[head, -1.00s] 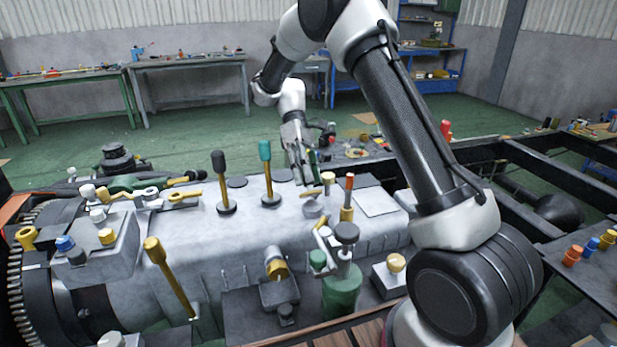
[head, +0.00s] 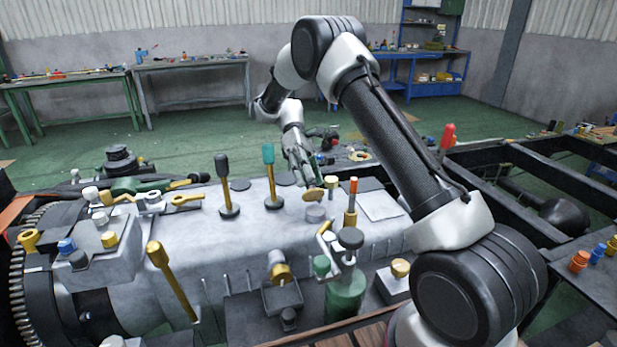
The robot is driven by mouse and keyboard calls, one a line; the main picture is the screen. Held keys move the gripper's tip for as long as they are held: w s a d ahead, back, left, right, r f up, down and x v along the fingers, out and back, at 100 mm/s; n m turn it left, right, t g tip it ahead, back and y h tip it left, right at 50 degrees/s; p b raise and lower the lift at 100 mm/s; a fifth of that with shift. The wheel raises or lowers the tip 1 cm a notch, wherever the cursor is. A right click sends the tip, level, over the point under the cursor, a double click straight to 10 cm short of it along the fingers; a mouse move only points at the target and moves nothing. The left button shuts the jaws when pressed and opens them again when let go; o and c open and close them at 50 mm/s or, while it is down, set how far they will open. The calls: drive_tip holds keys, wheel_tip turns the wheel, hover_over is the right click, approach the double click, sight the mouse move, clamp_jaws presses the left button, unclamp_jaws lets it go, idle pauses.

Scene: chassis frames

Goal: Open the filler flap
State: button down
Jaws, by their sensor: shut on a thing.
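The filler flap (head: 314,195) is a small brass-coloured oval on top of the large grey housing (head: 270,235), in the middle of the head view. It stands tilted up above a short grey round neck (head: 315,214). My gripper (head: 312,183) comes down from behind, its fingers at the flap's upper edge. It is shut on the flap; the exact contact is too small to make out.
A black-knobbed lever (head: 223,180) and a teal-knobbed lever (head: 270,170) stand left of the flap. A red-tipped brass post (head: 351,200) and a green pump-like part (head: 344,290) stand close on the right and front. Dark frame rails lie at right.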

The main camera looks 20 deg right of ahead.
drive_tip(key=c, duration=1.2)
unclamp_jaws()
